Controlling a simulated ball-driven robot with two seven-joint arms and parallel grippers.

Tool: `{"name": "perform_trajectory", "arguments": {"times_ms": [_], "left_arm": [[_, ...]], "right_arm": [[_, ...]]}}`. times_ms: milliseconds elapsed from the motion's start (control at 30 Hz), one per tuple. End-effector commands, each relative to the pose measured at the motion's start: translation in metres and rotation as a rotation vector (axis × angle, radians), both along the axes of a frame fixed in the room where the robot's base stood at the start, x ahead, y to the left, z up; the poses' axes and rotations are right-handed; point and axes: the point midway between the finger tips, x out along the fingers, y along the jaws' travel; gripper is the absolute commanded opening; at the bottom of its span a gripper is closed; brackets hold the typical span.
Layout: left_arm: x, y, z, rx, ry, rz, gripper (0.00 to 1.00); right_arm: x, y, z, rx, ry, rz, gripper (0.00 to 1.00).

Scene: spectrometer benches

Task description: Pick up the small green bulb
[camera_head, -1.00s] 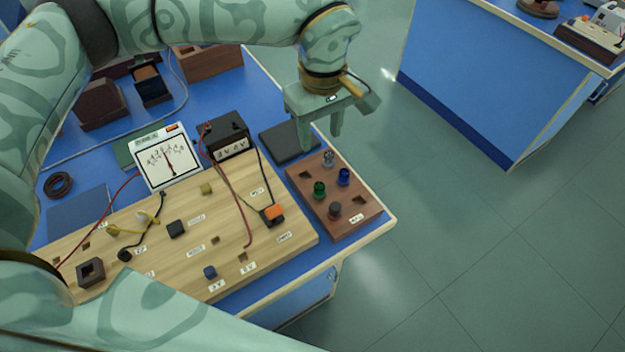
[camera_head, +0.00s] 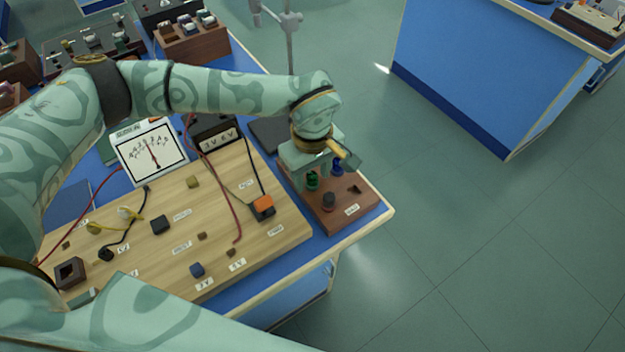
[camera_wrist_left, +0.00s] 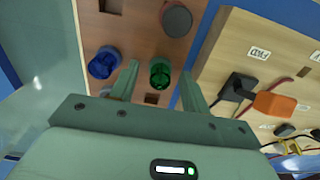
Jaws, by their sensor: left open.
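The small green bulb (camera_head: 312,181) stands in a brown wooden holder block (camera_head: 350,215) at the bench's right corner. My left gripper (camera_head: 314,182) is open above the block, its fingers reaching down at the bulb. In the left wrist view the green bulb (camera_wrist_left: 160,72) shows between the two open fingertips (camera_wrist_left: 160,85), with gaps on both sides; I cannot tell exactly how deep the fingers reach. A blue bulb (camera_wrist_left: 104,62) stands just outside one finger, and it also shows in the head view (camera_head: 337,167). My right gripper is not in view.
A wooden circuit board (camera_head: 215,255) with wires, an orange-topped plug (camera_head: 263,206) and a meter (camera_head: 150,153) lie to the left. Open floor lies to the right.

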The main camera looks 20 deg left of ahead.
Motion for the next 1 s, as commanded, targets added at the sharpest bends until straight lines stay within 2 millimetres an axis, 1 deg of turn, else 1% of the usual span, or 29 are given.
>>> {"name": "perform_trajectory", "arguments": {"times_ms": [133, 167, 200, 267, 300, 600, 733, 833, 900, 933, 1000], "left_arm": [[0.000, 0.000, 0.001, -0.001, -0.001, -0.001, 0.47], [0.000, 0.000, 0.001, -0.001, -0.001, -0.001, 0.38], [0.000, 0.000, 0.001, -0.001, -0.001, -0.001, 0.27], [0.000, 0.000, 0.001, -0.001, -0.001, -0.001, 0.11], [0.000, 0.000, 0.001, -0.001, -0.001, -0.001, 0.00], [0.000, 0.000, 0.001, 0.000, 0.000, -0.001, 0.00], [0.000, 0.000, 0.008, 0.000, -0.001, -0.001, 0.00], [0.001, 0.000, 0.021, 0.000, -0.005, -0.001, 0.00], [0.001, 0.000, 0.035, -0.001, -0.007, -0.001, 0.00], [-0.002, -0.001, 0.041, -0.001, -0.006, -0.003, 0.00], [-0.015, -0.004, 0.056, -0.002, -0.005, -0.006, 0.00]], "right_arm": [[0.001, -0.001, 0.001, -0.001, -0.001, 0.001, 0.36], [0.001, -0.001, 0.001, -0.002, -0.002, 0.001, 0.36], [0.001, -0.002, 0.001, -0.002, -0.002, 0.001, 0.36], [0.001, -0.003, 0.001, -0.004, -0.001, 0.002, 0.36], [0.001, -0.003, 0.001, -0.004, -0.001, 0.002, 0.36], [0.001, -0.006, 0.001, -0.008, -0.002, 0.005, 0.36], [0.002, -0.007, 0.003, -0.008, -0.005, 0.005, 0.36], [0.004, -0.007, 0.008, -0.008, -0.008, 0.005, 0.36], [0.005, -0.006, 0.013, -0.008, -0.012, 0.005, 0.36], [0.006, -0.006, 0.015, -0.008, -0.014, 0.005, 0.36], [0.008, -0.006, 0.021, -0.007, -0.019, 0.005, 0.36]]}}
